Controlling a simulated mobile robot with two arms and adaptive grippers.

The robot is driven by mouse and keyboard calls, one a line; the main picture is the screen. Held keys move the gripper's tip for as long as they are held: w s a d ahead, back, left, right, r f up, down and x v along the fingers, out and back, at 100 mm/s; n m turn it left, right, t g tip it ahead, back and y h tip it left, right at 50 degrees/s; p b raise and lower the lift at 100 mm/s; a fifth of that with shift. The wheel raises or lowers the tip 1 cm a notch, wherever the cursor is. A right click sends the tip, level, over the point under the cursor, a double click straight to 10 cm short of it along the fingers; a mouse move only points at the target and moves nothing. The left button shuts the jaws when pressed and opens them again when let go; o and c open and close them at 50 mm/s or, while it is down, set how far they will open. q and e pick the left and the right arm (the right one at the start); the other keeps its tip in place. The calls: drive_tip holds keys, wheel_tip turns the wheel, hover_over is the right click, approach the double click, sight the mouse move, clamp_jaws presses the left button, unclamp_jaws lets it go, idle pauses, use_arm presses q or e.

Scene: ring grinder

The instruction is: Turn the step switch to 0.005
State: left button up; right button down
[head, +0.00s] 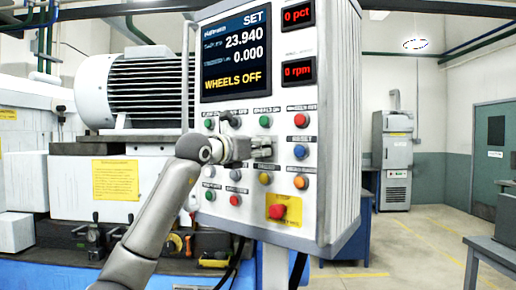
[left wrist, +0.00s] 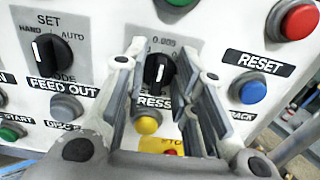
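The step switch (left wrist: 157,70) is a black rotary knob with a white pointer mark on a grey plate, in the left wrist view. My left gripper (left wrist: 166,75) is open, with one finger on each side of the knob. I cannot tell whether the fingers touch it. In the head view my left gripper (head: 264,147) is at the front of the control panel (head: 246,192) and hides the switch. My right gripper is not in view.
A mode knob (left wrist: 45,53) is left of the step switch. A blue reset button (left wrist: 252,91), a yellow button (left wrist: 147,122) and a red button (left wrist: 298,22) are close by. The panel screen (head: 236,51) reads SET, 23.940, 0.000 and WHEELS OFF. Open floor lies at right.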

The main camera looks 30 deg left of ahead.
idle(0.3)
use_arm(q)
drive_tip(key=s, duration=1.2)
drive_tip(key=shift+a, duration=0.15)
